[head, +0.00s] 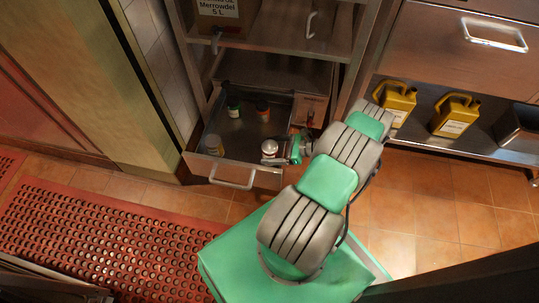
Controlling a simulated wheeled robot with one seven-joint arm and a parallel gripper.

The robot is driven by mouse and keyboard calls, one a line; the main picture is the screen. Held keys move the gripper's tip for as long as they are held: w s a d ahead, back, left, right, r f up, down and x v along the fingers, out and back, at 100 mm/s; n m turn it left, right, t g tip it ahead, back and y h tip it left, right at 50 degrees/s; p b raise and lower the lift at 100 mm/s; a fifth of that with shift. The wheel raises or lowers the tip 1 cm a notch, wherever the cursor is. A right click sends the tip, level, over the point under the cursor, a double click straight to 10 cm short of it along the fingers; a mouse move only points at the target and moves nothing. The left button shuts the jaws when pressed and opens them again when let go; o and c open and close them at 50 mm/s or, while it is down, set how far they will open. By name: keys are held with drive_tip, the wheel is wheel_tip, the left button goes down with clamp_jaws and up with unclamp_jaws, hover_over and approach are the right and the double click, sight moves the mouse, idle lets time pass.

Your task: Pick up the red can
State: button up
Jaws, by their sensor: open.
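A small red-orange can (263,107) stands in the open drawer (231,174), towards its back middle. My gripper (268,153) is over the drawer's front right part, nearer the front than the red can and apart from it. The gripper is small in the picture and its fingers are hard to make out, but nothing shows held in it. My arm comes in from the lower right and hides part of the drawer's right side.
A dark green jar (234,106) stands left of the red can. A pale jar (214,145) is at the drawer's front left. A shelf (277,39) overhangs the drawer's back. Yellow jugs (455,115) stand right.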

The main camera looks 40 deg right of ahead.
drive_tip(key=shift+w+a+f, duration=0.15)
drive_tip(key=shift+w+a, duration=0.05)
drive_tip(key=shift+w, duration=0.05)
clamp_jaws()
idle(0.8)
